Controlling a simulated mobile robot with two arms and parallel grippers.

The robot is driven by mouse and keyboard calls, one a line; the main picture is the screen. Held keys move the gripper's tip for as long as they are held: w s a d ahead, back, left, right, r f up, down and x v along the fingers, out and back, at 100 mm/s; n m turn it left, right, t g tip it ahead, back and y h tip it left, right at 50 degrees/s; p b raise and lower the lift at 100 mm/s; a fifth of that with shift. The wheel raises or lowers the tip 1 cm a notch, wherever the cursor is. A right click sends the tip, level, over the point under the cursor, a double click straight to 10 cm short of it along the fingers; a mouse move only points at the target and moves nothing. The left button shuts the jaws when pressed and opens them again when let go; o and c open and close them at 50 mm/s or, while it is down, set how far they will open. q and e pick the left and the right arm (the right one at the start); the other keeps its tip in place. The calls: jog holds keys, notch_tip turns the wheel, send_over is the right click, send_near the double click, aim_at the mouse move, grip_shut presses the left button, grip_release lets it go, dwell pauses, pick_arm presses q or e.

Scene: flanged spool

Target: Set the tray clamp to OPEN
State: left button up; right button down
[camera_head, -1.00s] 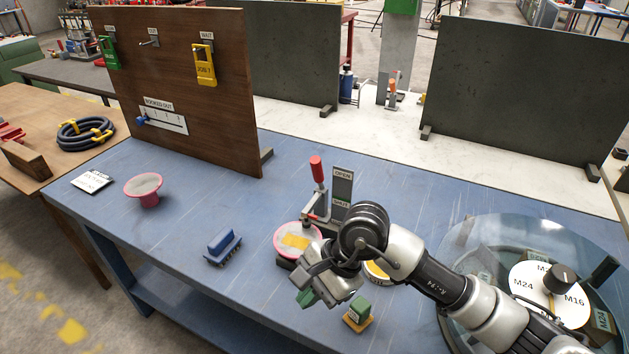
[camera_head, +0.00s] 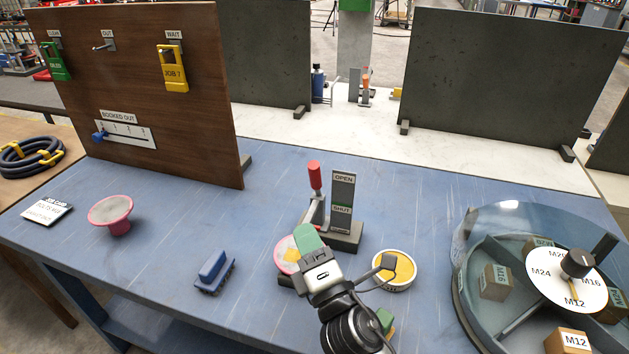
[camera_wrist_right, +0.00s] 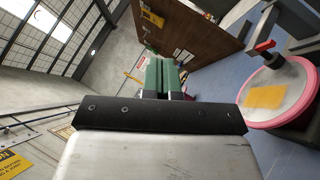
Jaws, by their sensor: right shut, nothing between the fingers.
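The tray clamp has a red handle (camera_head: 314,175) that stands nearly upright, left of a grey plate (camera_head: 342,195) marked OPEN above and SHUT below. The red handle also shows in the right wrist view (camera_wrist_right: 265,45). A pink-rimmed spool (camera_head: 284,257) with a yellow patch lies at the clamp's foot, partly hidden by my gripper; the wrist view shows it at the right (camera_wrist_right: 290,95). My right gripper (camera_head: 306,238) has green fingers, shut and empty, over the spool's edge and in front of and below the handle, apart from it. My left gripper is not in view.
A round yellow-topped tin (camera_head: 394,270) stands right of my right gripper. A glass-covered carousel (camera_head: 465,285) fills the table's right. Blue table between is clear.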

jog(key=d+f+m+h, duration=0.1)
jog(key=f+m+h, duration=0.1)
jog(key=m+h, duration=0.1)
jog(key=shift+w+d+f, duration=0.2)
jog(key=shift+w+d, duration=0.15)
jog(key=shift+d, duration=0.05)
jog(key=p+x, duration=0.1)
jog(key=x, duration=0.3)
jog(key=d+p+x, duration=0.1)
jog(key=x, duration=0.3)
jog(key=p+x, duration=0.1)
jog(key=x, duration=0.3)
jog(key=shift+w+d+r, duration=0.2)
jog(key=shift+w+d, duration=0.05)
jog(key=shift+d, duration=0.1)
jog(key=shift+w+d, duration=0.4)
jog(key=shift+w, duration=0.1)
